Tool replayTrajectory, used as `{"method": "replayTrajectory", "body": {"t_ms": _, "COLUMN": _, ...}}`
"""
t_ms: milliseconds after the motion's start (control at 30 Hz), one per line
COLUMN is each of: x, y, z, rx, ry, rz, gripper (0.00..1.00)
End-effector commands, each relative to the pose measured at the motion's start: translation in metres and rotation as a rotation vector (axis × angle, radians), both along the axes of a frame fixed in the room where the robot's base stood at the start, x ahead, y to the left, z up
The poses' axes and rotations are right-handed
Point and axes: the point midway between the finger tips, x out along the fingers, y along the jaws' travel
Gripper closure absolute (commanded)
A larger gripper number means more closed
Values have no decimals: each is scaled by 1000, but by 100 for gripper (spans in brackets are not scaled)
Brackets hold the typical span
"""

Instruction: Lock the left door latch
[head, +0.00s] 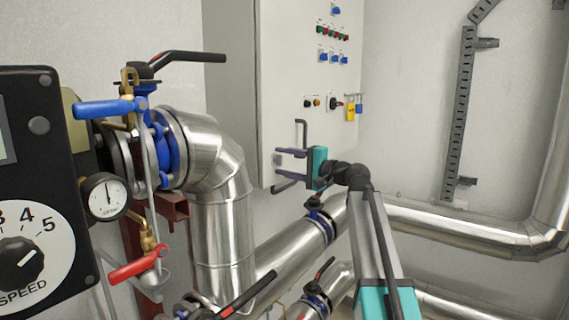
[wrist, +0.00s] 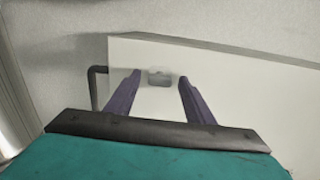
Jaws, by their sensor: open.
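The white cabinet (head: 290,80) stands at the centre of the head view, and its pale panel (wrist: 230,85) fills much of the wrist view. A small grey fitting, which looks like the latch (wrist: 158,77), sits on this panel near its upper edge in the wrist view. My gripper (head: 279,163) is at the lower part of the cabinet front. Its two purple fingers are spread apart, and nothing is held between them. In the wrist view my gripper (wrist: 160,84) has the latch framed between its fingertips; whether they touch the panel cannot be told.
A dark bar-shaped handle (wrist: 97,88) is left of the fingers. Steel pipes (head: 222,200) with blue valves are left of and below the arm. A yellow padlock (head: 350,107) hangs on the cabinet front. A black panel with a speed dial (head: 35,220) is near at left.

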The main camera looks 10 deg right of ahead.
Motion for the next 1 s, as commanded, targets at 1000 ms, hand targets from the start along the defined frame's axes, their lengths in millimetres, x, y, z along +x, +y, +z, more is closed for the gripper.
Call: {"method": "replayTrajectory", "body": {"t_ms": 1000, "x": -81, "y": -74, "z": -2, "rx": 0, "ry": -1, "rz": -2, "gripper": 52}}
